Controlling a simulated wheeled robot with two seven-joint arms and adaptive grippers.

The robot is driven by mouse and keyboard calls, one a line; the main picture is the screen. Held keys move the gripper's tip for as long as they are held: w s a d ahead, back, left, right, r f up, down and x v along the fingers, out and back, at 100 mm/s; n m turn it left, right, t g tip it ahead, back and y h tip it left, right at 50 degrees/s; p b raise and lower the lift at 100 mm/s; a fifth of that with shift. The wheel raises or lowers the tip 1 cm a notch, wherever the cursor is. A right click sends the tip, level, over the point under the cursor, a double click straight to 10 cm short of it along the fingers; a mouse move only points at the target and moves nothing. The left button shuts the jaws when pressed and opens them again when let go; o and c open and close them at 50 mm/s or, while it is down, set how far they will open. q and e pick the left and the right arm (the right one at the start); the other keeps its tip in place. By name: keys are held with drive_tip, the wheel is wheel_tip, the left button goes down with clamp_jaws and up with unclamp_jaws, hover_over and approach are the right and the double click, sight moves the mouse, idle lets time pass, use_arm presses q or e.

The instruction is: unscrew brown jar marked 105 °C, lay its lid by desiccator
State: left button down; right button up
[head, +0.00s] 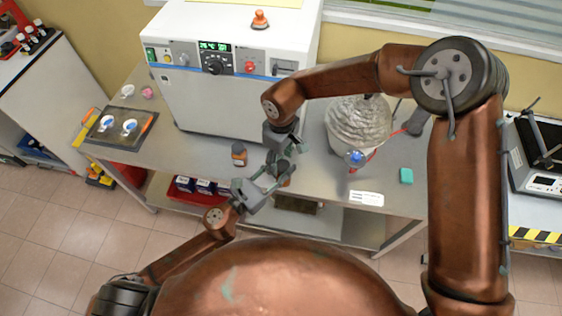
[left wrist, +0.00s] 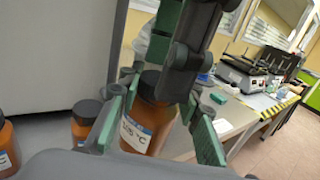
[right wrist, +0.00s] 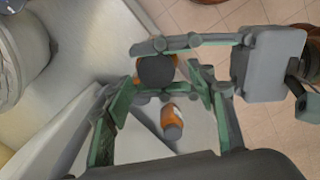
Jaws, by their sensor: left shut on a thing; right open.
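The brown jar with a dark lid stands upright between my left fingers; it shows in the left wrist view (left wrist: 143,128), its label partly readable as "°C". My left gripper (head: 266,186) is shut around the jar's body. Whether the fingers touch the lid I cannot tell. A grey-white domed vessel (head: 357,122), apparently the desiccator, stands right of the grippers on the bench. A blue knob (head: 355,157) shows at its front.
Another brown jar (head: 238,155) stands left of the grippers. The white oven (head: 225,85) rises behind. A white label card (head: 366,198) and a teal block (head: 406,176) lie at the right. Bare bench (head: 330,180) shows between grippers and card. A dark tray (head: 108,140) is at far left.

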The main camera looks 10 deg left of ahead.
wheel_tip(320, 180, up, 3)
drive_tip(key=shift+r, duration=0.1)
drive_tip(key=shift+c, duration=0.2)
drive_tip(key=r, duration=0.3)
drive_tip(key=shift+w+d, duration=0.15)
drive_tip(key=shift+d, duration=0.1)
wheel_tip(320, 180, down, 8)
drive_tip(key=shift+r, duration=0.15)
drive_tip(key=shift+c, duration=0.6)
drive_tip(key=c, duration=1.1)
drive_tip(key=o, duration=1.3)
drive_tip(key=shift+c, duration=0.2)
drive_tip(key=shift+r, duration=0.15)
